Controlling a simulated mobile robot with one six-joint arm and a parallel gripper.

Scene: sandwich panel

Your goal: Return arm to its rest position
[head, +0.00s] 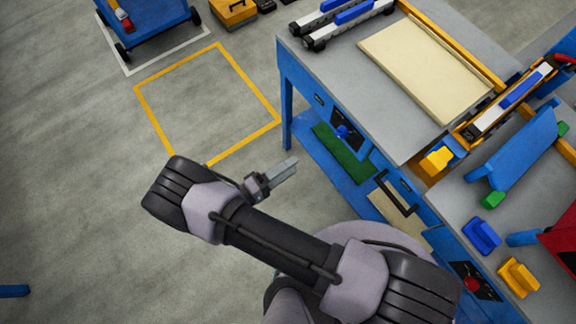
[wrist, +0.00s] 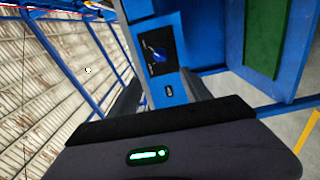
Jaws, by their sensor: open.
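My arm stretches across the lower middle of the head view, over the floor in front of the workbench. My gripper (head: 284,172) shows as a small grey piece at the arm's far end, pointing up and right toward the bench. It is open, and nothing shows in it. It is in the air, apart from the bench in the picture.
A blue-framed workbench (head: 330,62) with a cream panel (head: 430,65) stands at upper right. Blue and yellow blocks and a clamp-like tool lie at right. A blue cart (head: 150,22) stands at upper left. The floor inside the yellow outline (head: 205,100) is clear.

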